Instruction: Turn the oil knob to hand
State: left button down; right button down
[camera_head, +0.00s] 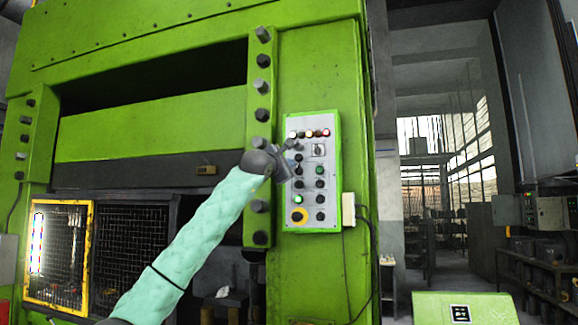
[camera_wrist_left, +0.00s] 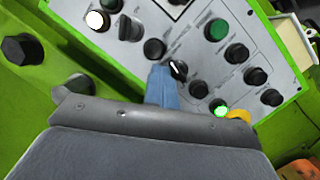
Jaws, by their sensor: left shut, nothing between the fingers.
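The control panel (camera_head: 329,205) is a grey plate in a green frame on the press, with several black knobs, buttons and lamps. In the left wrist view the panel (camera_wrist_left: 265,38) appears tilted. A black knob with a white pointer line (camera_wrist_left: 178,70) sits just right of my fingertips; the labels are too small to read, so I cannot confirm it is the oil knob. My left gripper (camera_head: 290,150) is shut and empty, in front of the panel's left part. In the wrist view its blue-grey fingers (camera_wrist_left: 160,82) are beside the pointer knob; contact cannot be told.
A column of dark bolts (camera_head: 262,115) runs just left of the panel. A yellow-framed mesh guard (camera_head: 60,255) stands at the lower left. A yellow-ringed button (camera_head: 299,216) sits low on the panel. Open workshop floor shows at the right.

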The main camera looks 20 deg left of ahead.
pick_arm(q)
jog(key=shift+d+f+b, duration=0.15)
jog(key=shift+d+b, duration=0.2)
jog(key=shift+b, duration=0.7)
dwell(1.8)
jog(key=shift+a, duration=0.1)
jog(key=r+b+v, duration=0.1)
jog(key=b+v, duration=0.4)
jog(key=v, duration=0.3)
jog(key=shift+s+d+r+b, duration=0.25)
jog(key=shift+s+r+b, duration=0.15)
jog(key=shift+r, duration=0.15)
dwell(0.4)
dwell(0.4)
